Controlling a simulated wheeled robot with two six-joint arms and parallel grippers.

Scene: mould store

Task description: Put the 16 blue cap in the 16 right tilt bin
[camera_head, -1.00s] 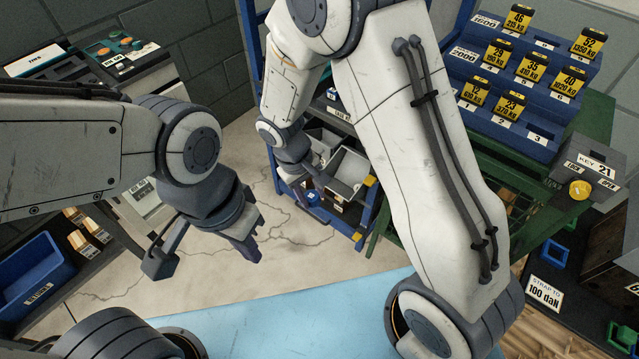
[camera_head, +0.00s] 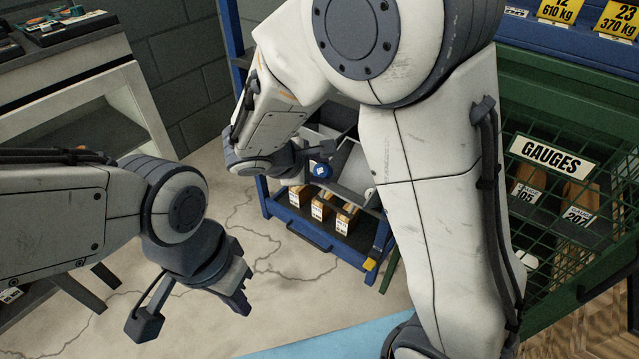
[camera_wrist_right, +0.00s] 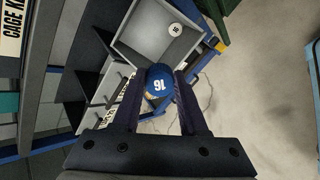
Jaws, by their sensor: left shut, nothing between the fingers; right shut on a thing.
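The blue cap (camera_head: 320,170) is held in my right gripper (camera_head: 308,160), in front of the rack. In the right wrist view the blue cap (camera_wrist_right: 159,82) shows the number 16 between the two fingers of my right gripper (camera_wrist_right: 158,90). Grey tilt bins (camera_head: 352,172) sit on the rack just beyond the cap. In the right wrist view one open grey bin (camera_wrist_right: 135,45) lies beyond the cap and holds a small round white piece (camera_wrist_right: 174,29) with a dark mark. Bin numbers are not readable. My left gripper (camera_head: 238,292) is shut and empty, far from the bins.
The blue rack (camera_head: 264,200) has several small boxes (camera_head: 320,206) on its shelf below the bins. A green mesh cage marked GAUGES (camera_head: 555,154) stands right. A grey cabinet (camera_head: 85,110) is at left. Cracked floor (camera_head: 290,285) is open in front.

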